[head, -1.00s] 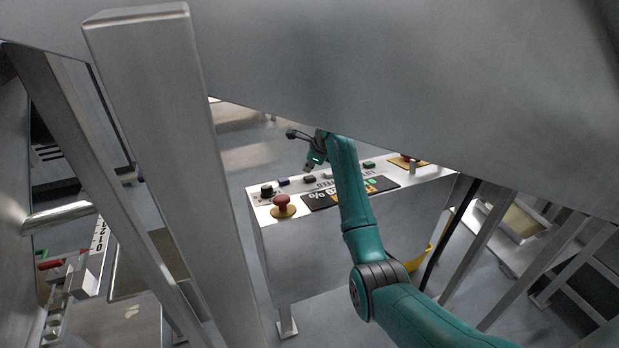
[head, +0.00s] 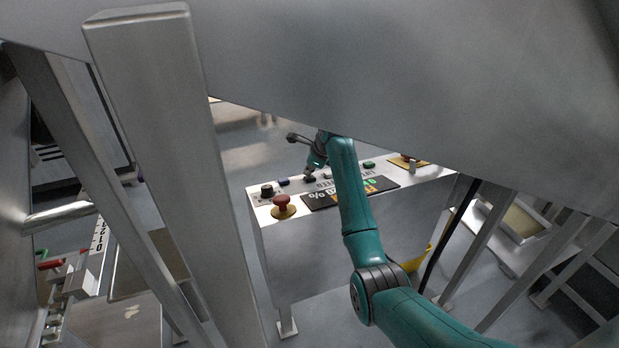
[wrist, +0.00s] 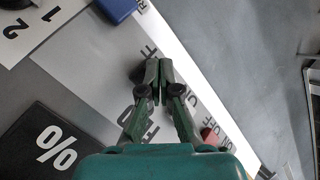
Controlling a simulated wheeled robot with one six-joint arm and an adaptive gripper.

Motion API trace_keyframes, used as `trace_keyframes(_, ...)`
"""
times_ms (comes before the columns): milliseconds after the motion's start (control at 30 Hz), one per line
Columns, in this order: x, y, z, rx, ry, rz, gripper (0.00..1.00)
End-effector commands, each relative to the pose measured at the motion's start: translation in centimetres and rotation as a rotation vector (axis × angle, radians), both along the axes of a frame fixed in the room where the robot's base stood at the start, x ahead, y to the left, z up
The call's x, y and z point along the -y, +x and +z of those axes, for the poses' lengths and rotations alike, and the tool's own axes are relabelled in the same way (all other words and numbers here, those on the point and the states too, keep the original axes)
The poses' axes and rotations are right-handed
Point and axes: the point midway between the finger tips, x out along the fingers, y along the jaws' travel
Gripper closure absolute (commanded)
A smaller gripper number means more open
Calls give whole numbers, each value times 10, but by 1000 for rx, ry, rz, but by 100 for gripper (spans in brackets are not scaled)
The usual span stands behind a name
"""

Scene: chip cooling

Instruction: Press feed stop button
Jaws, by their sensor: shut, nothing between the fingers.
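The white-topped control panel (head: 440,172) stands in the middle of the head view, with lettering that seems to include "FEED". My gripper (head: 308,173) is over its back edge, pointing down. In the wrist view my gripper (wrist: 158,98) is shut and empty. A dark round button (wrist: 139,72) lies at its fingertips, partly hidden by them; I cannot tell whether they touch. Which button is the feed stop is not readable, as the label by the fingers is partly covered. A blue button (wrist: 116,8) and a red button (wrist: 210,136) lie to either side.
A red mushroom button (head: 282,202) on a yellow base and a black knob (head: 267,190) are at the panel's left. A steel post (head: 160,130) and a large metal sheet (head: 400,80) crowd the foreground.

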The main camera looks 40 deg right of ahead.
Motion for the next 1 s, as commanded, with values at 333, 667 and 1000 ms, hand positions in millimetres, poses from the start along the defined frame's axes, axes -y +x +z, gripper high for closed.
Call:
trace_keyframes(333,0,-1,-4,0,0,0,100)
trace_keyframes(667,-1,-2,-7,-1,1,0,100)
trace_keyframes(1000,-1,-2,-8,-1,0,0,100)
